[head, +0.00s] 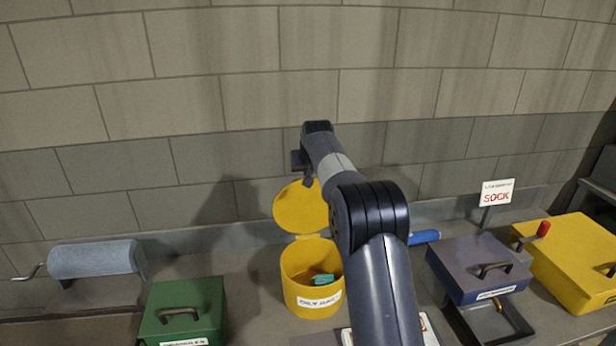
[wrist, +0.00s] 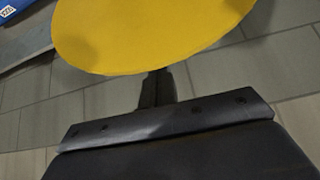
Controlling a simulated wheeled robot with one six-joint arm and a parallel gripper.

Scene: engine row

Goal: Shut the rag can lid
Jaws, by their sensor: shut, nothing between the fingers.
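The rag can (head: 311,282) is a yellow round can with a white label, standing on the bench in the head view. Its yellow lid (head: 300,206) stands open, tilted up at the back of the can. A teal rag (head: 322,279) shows inside. My gripper (head: 308,181) is shut and empty, at the upper part of the lid. In the wrist view the lid (wrist: 150,30) fills the top, and the shut fingers (wrist: 155,88) point at its edge. I cannot tell whether they touch it.
A green box (head: 184,308) stands left of the can, with a blue-grey roll (head: 95,259) behind it. Right of my arm are a blue-grey box (head: 478,266), a yellow box (head: 575,258) with a red-knobbed lever and a SOCK sign (head: 496,193). A block wall (head: 230,110) rises behind the bench.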

